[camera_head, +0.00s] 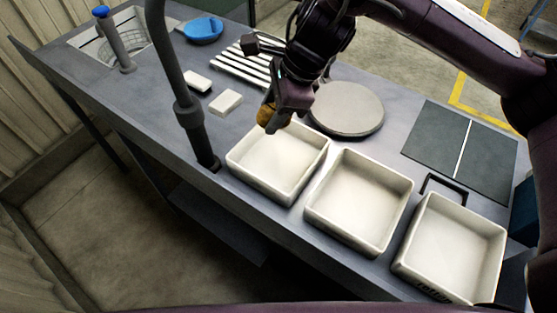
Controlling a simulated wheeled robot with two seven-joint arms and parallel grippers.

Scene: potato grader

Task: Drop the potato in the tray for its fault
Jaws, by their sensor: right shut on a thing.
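A brown-yellow potato (266,114) is in the jaws of my right gripper (272,112), partly hidden by the fingers. The gripper holds it at the upper edge of the left white tray (239,172); I cannot tell its exact height. The middle white tray (316,216) and the right white tray (408,266) stand in a row beside it, and all three look empty. My left gripper is not in view.
A round grey disc (350,110) lies just right of my right gripper. A dark post (190,115) rises left of the trays. White blocks (226,103), a white slatted rack (235,66), a blue bowl (203,29) and a sink are at upper left. Dark panels (435,135) lie at right.

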